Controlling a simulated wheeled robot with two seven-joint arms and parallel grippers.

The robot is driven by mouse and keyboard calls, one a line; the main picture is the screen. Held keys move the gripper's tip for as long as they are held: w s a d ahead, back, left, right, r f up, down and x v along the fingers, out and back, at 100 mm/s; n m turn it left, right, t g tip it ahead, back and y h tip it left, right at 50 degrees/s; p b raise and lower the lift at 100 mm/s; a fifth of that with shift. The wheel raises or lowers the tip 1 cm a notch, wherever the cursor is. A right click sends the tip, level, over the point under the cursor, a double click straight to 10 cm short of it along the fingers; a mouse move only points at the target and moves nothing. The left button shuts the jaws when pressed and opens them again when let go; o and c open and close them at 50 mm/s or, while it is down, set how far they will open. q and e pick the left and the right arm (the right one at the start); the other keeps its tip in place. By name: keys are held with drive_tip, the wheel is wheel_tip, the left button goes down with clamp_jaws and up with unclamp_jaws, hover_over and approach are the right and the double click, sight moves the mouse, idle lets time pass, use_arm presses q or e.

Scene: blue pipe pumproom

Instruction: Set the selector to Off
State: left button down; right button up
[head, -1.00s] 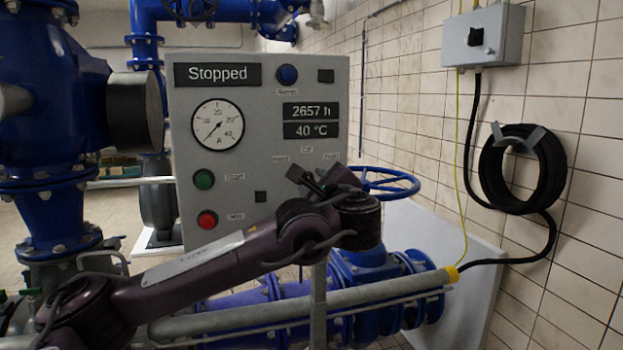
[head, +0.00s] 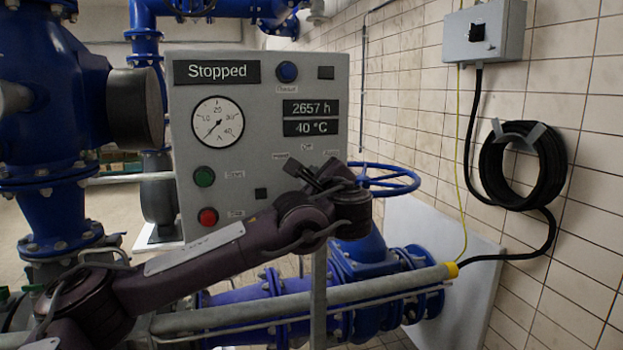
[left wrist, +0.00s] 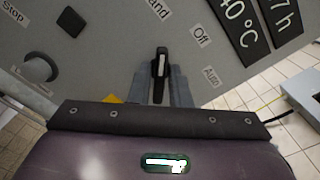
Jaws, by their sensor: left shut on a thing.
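The selector (left wrist: 161,68) is a black knob with a light mark on its upper end, on the grey control panel (head: 245,130). In the left wrist view it points straight up at the "Hand" label, with "Off" (left wrist: 201,35) to its upper right and "Auto" further right. My left gripper (left wrist: 160,88) is shut on the knob, one finger on each side. In the head view my left gripper (head: 318,178) covers the knob, below the "Off" label (head: 307,147). The panel's display (head: 217,72) reads "Stopped". My right gripper is not in view.
A green button (head: 204,176) and a red button (head: 208,216) are at the panel's lower left. A blue handwheel (head: 395,180) stands right of the panel, close behind my wrist. A grey pipe (head: 300,309) runs below my arm.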

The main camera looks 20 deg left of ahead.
use_arm(q)
drive_tip(key=shift+m, duration=0.3)
drive_tip(key=shift+w+d+m, duration=0.1)
drive_tip(key=shift+d+m, duration=0.05)
drive_tip(key=shift+m, duration=3.95)
drive_tip(key=c, duration=1.5)
unclamp_jaws()
